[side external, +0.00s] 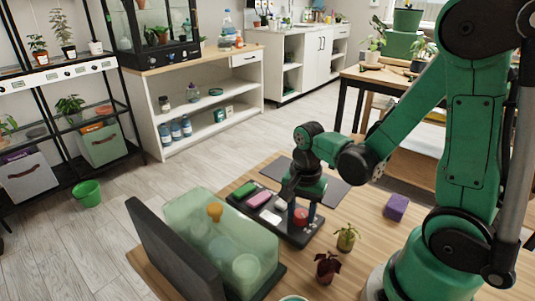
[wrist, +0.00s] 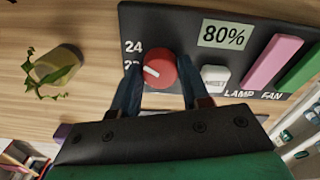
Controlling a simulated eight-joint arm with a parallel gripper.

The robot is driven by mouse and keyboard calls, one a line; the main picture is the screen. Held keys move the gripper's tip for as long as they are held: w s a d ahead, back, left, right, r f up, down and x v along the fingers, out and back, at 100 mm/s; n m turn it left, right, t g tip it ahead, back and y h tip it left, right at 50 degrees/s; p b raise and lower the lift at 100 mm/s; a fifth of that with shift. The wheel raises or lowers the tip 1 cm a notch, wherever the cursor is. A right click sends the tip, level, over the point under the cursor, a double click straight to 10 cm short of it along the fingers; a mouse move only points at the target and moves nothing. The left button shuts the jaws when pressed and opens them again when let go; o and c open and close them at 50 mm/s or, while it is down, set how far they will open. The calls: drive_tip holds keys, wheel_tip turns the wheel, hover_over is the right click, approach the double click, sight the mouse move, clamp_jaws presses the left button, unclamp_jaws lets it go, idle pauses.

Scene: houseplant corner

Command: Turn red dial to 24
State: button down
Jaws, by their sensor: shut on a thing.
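The red dial (wrist: 160,71) sits on a dark control panel (wrist: 165,22), beside the printed numbers 24 and a partly hidden one below it, seemingly 22. Its white pointer mark aims left, toward the numbers; the exact value is hard to read. My gripper (wrist: 160,80) has one finger on each side of the dial and is shut on it. In the side external view, the red dial (side external: 301,214) is at the panel's right end, under my gripper (side external: 298,205), which partly hides it.
The panel also has an 80% display (wrist: 224,34), a white button (wrist: 214,75), a pink switch (wrist: 271,61) and a green one. A translucent green case (side external: 205,228) stands left of it. Small potted plants (side external: 346,238) and a purple block (side external: 396,207) stand right.

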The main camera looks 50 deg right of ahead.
sight(301, 213)
idle(0.3)
drive_tip(key=shift+c, duration=2.1)
unclamp_jaws()
drive_tip(key=shift+r, duration=2.85)
drive_tip(key=shift+w+a+r+n+t, duration=0.15)
drive_tip(key=shift+a+r+n+t, duration=0.15)
drive_tip(key=shift+n, duration=0.4)
drive_tip(key=w+a+r+n+t, duration=0.2)
drive_tip(key=a+r+n+t, duration=0.2)
drive_tip(key=n, duration=0.9)
drive_tip(key=shift+a+r+t, duration=0.35)
drive_tip(key=shift+r+t, duration=0.3)
drive_tip(key=shift+t, duration=0.55)
